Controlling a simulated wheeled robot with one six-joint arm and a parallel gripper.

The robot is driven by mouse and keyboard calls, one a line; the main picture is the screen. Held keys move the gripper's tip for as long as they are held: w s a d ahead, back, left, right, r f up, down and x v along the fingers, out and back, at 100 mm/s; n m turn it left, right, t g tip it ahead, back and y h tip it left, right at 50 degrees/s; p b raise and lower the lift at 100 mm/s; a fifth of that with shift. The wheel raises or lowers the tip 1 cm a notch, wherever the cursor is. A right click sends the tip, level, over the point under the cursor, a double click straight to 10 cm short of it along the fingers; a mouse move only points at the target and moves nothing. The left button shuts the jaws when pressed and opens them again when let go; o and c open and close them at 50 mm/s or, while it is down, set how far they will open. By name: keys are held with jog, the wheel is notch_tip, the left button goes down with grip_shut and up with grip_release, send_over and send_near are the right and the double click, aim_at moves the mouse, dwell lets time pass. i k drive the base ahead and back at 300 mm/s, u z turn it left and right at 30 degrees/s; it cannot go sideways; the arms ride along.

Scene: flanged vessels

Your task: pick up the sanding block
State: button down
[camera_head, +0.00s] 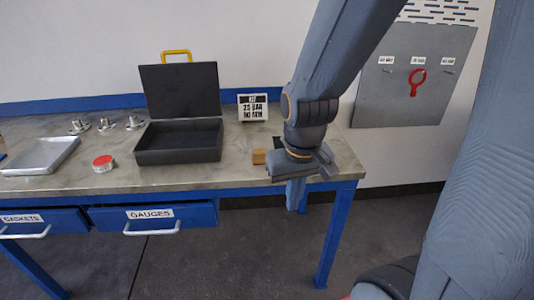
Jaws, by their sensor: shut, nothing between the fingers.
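A small tan-brown block (259,157), which looks like the sanding block, lies near the right end of the workbench. It is partly hidden behind the end of my arm. My gripper (296,194) points down at the bench's front edge, just right of the block in the picture. It is shut and holds nothing. The fingertips are small and hard to make out, and I cannot tell the depth gap between the gripper and the block.
The workbench (235,172) carries an open black case (180,157), a red-topped tin (103,164), a metal tray (40,157), several flanged fittings (105,124) and a sign (253,107). Drawers (152,219) sit below.

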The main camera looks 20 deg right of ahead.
aim_at(259, 155)
jog(key=u, duration=0.75)
jog(key=i, duration=0.8)
jog(key=z, duration=2.15)
